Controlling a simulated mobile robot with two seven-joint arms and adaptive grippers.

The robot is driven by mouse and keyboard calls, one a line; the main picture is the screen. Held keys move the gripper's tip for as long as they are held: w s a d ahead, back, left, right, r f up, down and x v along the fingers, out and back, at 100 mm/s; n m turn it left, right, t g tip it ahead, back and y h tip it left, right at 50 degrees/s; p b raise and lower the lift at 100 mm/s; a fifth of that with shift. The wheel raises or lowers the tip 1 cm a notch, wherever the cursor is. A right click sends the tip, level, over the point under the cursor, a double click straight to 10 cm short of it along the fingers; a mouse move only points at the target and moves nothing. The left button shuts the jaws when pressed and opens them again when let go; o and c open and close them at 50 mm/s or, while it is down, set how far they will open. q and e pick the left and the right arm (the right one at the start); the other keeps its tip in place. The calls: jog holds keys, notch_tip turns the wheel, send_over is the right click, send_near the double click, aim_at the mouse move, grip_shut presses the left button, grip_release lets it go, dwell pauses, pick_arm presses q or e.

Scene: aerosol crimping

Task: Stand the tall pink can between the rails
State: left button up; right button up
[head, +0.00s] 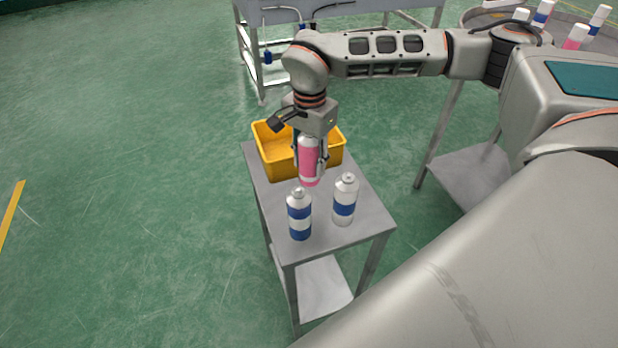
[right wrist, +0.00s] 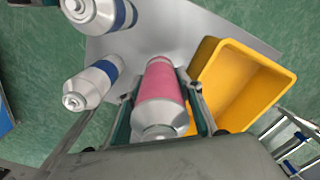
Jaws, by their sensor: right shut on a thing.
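The pink can (head: 309,160), with a silver top and a pink band, is upright in my right gripper (head: 312,170), over the small grey table, in front of the yellow bin. The gripper is shut on it. In the right wrist view the pink can (right wrist: 163,92) sits between the two fingers (right wrist: 162,112). I cannot tell whether its base touches the table. I cannot make out rails for certain in either view. My left gripper is not in view.
Two blue-banded cans, left (head: 300,215) and right (head: 345,200), stand at the near end of the table (head: 365,222). The yellow bin (head: 277,160) is behind the held can. A round table (head: 590,16) at top right bears several white-capped cans. A metal bench (head: 345,8) stands behind.

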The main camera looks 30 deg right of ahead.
aim_at(309, 141)
notch_tip(309, 141, down, 2)
notch_tip(309, 141, down, 4)
jog(key=shift+r, duration=0.1)
dwell(0.3)
jog(key=o, duration=1.1)
jog(key=shift+f, duration=0.2)
jog(key=shift+r, duration=0.15)
notch_tip(309, 141, up, 12)
jog(key=shift+r, duration=0.1)
